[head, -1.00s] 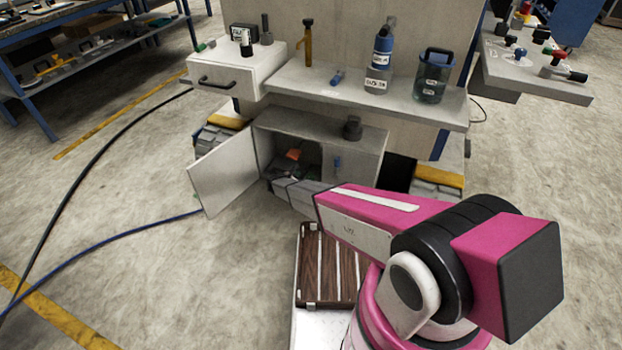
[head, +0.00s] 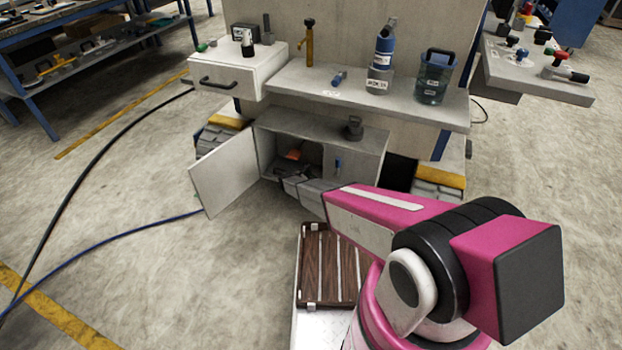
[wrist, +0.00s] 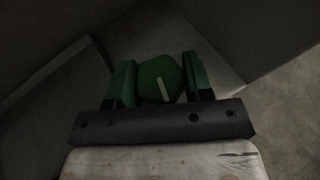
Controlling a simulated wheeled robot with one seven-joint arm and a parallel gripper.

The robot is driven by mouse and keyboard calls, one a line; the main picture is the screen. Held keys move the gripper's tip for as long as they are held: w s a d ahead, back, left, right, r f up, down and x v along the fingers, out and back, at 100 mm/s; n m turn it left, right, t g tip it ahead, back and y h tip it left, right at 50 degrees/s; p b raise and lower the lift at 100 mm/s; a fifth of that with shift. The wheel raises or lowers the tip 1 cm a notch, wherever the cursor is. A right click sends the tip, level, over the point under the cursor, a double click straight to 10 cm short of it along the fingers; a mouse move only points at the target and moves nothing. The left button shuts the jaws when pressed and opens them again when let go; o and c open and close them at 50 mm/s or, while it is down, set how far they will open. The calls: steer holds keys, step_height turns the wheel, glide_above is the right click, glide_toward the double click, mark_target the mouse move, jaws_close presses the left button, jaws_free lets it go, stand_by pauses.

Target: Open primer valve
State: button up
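In the wrist view a dark green rounded knob (wrist: 158,82) with a pale tilted stripe on its face sits inside a dim, walled space; I take it for the primer valve's handle. My gripper (wrist: 160,78) has two green fingers, one on each side of the knob, with no clear gap seen. In the head view my gripper reaches into the open cabinet (head: 362,160) under the shelf. The fingers and the knob are hidden or too small there.
The cabinet door (head: 227,172) stands open on the left. An orange thing (head: 294,154) shows inside the cabinet. Above are a shelf (head: 350,95) with bottles and a jug (head: 435,75), and a drawer box (head: 240,72). A slatted brown tray (head: 332,265) lies beside my arm.

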steer(key=shift+s+r+n+t+y, duration=0.1)
steer(key=shift+n+t+y, duration=0.2)
steer(key=shift+n+y, duration=0.15)
steer(key=shift+n+t+y, duration=0.8)
steer(key=shift+n+y, duration=0.05)
steer(key=shift+n, duration=0.2)
steer(key=o, duration=0.9)
